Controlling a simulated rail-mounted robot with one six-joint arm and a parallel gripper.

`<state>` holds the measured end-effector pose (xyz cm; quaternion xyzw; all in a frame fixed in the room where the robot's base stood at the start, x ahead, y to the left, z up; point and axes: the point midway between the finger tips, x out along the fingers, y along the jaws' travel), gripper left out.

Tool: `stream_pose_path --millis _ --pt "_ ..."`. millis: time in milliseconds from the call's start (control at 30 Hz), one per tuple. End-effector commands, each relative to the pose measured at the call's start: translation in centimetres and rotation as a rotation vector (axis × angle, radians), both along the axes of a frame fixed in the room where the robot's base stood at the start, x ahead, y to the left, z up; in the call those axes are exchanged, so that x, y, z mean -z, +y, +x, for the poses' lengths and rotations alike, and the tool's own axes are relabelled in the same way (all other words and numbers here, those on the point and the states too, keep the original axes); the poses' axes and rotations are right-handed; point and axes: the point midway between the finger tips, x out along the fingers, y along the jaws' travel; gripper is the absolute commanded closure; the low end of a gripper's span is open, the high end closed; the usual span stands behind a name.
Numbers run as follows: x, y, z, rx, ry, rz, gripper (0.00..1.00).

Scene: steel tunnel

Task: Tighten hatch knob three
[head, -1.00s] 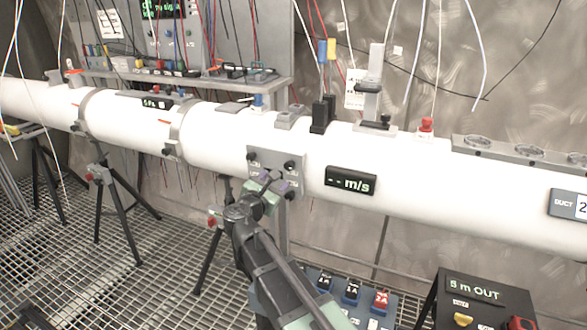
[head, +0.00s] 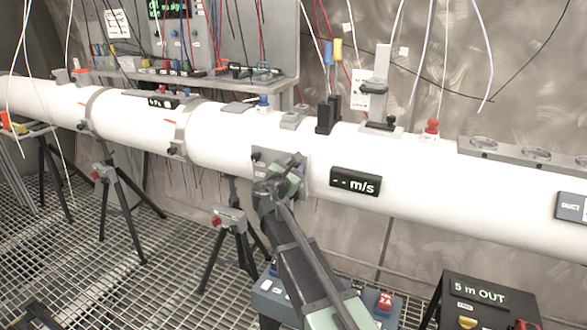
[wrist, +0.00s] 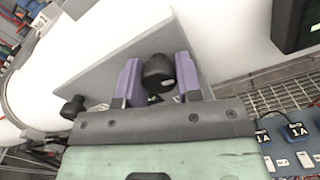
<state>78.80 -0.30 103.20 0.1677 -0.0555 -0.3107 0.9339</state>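The grey hatch plate (head: 258,172) is on the side of the white duct, and it fills the middle of the wrist view (wrist: 110,75). My gripper (head: 290,165) is at the plate's right part and hides most of its knobs in the head view. In the wrist view my gripper (wrist: 158,75) has its two purple fingers apart, with a black hatch knob (wrist: 157,70) between them. The gaps beside the knob are small, and contact is not clear. Another black knob (wrist: 73,107) stands at the plate's left corner. No knob number is readable.
A black m/s display (head: 355,182) is on the duct just right of the hatch. A tripod (head: 240,240) stands below left. A blue switch box (head: 385,303) and a black "5 m OUT" box (head: 480,292) are below right. Grated floor lies underneath.

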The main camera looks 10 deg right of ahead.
Motion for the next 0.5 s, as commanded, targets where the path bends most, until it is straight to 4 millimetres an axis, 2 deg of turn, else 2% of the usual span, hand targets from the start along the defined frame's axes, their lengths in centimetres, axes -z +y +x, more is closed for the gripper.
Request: stream_pose_path --millis 33,100,500 --pt "0.0 0.01 0.0 0.0 0.0 0.0 0.83" --pt "0.0 0.01 0.0 0.0 0.0 0.0 0.91" --pt "-0.02 0.04 0.0 0.0 -0.044 0.058 0.91"
